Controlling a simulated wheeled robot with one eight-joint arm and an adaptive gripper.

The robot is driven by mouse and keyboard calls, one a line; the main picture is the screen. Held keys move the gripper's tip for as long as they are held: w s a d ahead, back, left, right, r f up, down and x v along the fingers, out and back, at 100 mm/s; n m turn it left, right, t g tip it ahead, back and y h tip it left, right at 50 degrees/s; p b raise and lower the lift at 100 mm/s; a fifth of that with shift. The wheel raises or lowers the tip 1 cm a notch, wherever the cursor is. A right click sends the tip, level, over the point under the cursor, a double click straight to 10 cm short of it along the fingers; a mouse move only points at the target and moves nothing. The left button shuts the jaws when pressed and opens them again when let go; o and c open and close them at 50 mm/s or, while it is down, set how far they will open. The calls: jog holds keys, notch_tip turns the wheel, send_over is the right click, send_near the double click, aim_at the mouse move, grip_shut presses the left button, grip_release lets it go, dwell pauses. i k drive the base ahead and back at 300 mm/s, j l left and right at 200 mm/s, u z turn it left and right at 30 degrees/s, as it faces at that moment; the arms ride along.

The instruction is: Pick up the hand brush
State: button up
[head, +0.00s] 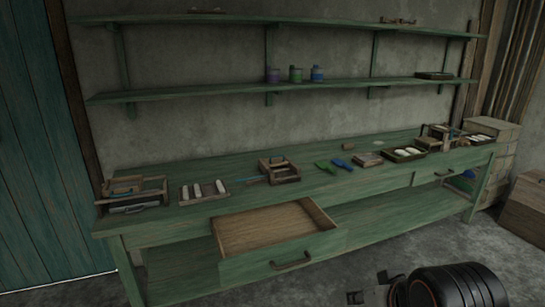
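A small green-handled item (326,168) and a blue item (343,164) lie side by side on the green workbench (225,175), right of its middle; either may be a hand brush, but they are too small to tell. My gripper (368,287) is at the bottom edge of the head view, in front of the bench and low over the floor, well apart from these items. It is partly cut off, and its finger opening is unclear. Nothing shows held in it.
An open, empty drawer (265,228) juts from the bench front. Wooden trays, including one with white rolls (203,191), and a wooden box (279,170) stand on the bench. Wall shelves (200,94) hold several small cans. Grey floor shows at the front right.

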aim_at(349, 145)
jog(key=i+l+u, duration=0.4)
jog(key=l, duration=0.3)
jog(key=i+l+u, duration=0.4)
jog(key=l, duration=0.45)
jog(key=i+l, duration=0.15)
jog(key=l, duration=0.25)
jog(key=i+l, duration=0.2)
jog(key=l, duration=0.15)
jog(key=i+l, duration=0.15)
jog(key=l, duration=0.25)
jog(key=i+l+u, duration=0.1)
jog(key=l, duration=0.3)
jog(key=i+l, duration=0.25)
jog(key=l, duration=0.15)
jog(key=i+l, duration=0.15)
jog(key=l, duration=0.25)
jog(key=i+l, duration=0.15)
jog(key=l, duration=0.25)
jog(key=i+l, duration=0.2)
jog(key=l, duration=0.2)
jog(key=i+l, duration=0.3)
jog(key=i+j+u, duration=0.05)
jog(key=i, duration=0.05)
